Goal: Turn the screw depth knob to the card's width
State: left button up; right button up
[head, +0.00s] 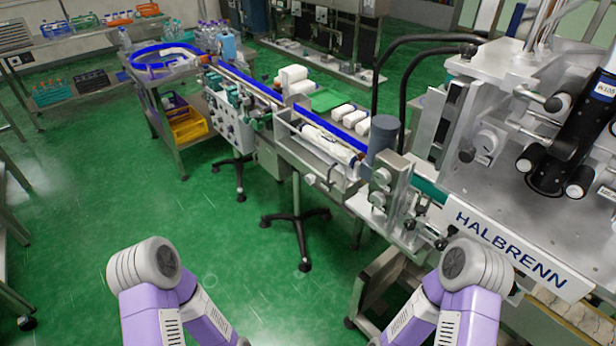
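The sleeve applicator (520,90) is a grey metal machine at the right, with a white HALBRENN plate (522,252) along its front edge. Several knobs show on and beside it: a round dial knob (486,143) on its face, a black knob (467,151) left of that, and a silver knob (381,177) near the conveyor's end. I cannot tell which one is the screw depth knob. I cannot make out a card with a width on it. Only purple and grey links of my two arms show at the bottom; both grippers are out of view.
A conveyor (262,92) with blue rails runs from the back left to the applicator. White blocks (292,76) stand beside it. A cart with a yellow crate (188,127) is at the left. The green floor (225,215) at the front left is mostly clear.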

aim_at(310, 179)
jog(key=u, duration=0.7)
jog(key=i, duration=1.55)
jog(key=u, duration=1.7)
jog(key=i, duration=1.7)
jog(key=u, duration=0.95)
